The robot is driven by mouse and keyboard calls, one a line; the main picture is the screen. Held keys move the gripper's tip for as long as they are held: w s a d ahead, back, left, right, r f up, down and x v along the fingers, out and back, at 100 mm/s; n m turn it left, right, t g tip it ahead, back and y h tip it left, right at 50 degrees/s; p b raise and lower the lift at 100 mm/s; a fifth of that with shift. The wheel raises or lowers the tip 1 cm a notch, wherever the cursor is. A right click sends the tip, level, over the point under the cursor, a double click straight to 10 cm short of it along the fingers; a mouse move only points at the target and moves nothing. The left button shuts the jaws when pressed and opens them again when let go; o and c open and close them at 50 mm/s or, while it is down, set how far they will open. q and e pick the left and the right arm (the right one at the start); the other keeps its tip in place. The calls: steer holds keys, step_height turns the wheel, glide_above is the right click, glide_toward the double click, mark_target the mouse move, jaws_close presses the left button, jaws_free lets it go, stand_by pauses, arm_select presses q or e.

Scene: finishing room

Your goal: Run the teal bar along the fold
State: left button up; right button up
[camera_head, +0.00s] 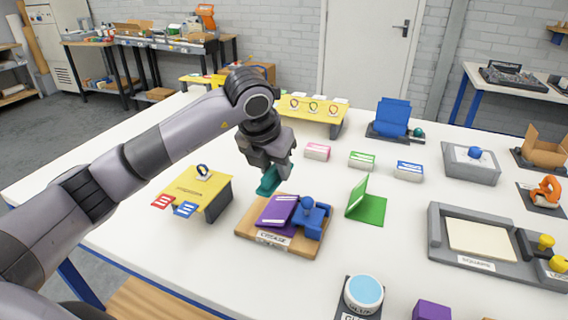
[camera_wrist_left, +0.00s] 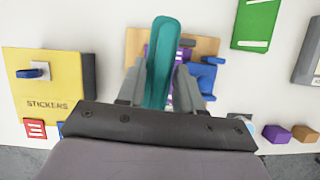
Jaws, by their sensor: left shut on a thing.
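My left gripper (camera_head: 272,172) is shut on the teal bar (camera_head: 269,181), above the back left of the wooden crease board (camera_head: 250,228). In the left wrist view the teal bar (camera_wrist_left: 160,62) sits between the fingers of my left gripper (camera_wrist_left: 158,85) and covers part of the board (camera_wrist_left: 206,47). A folded purple card (camera_head: 275,213) lies tilted on the board, beside a blue clamp-like block (camera_head: 311,217). The bar appears apart from the card. The fold line itself is hard to make out. My right gripper is not in view.
A yellow sticker stand (camera_head: 205,190) is left of the board, and a green folded card (camera_head: 368,206) stands to its right. A grey squaring tray (camera_head: 438,240) is further right. A round blue-topped tub (camera_head: 364,292) stands in front.

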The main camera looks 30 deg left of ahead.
arm_select(q)
steer(key=shift+w+a+f+n, duration=0.1)
steer(key=shift+a+f+n, duration=0.15)
steer(key=shift+a+n, duration=0.1)
steer(key=shift+f, duration=0.2)
steer(key=b, duration=0.3)
glide_above(270, 208)
steer(key=w, duration=0.1)
steer(key=shift+w+f, duration=0.1)
steer(key=shift+f, duration=2.3)
steer(key=shift+f+b, duration=0.95)
steer(key=shift+f, duration=0.1)
steer(key=shift+s+f+b, duration=0.1)
steer(key=shift+s+b, duration=0.2)
steer(key=shift+s, duration=0.85)
steer(key=shift+s, duration=0.1)
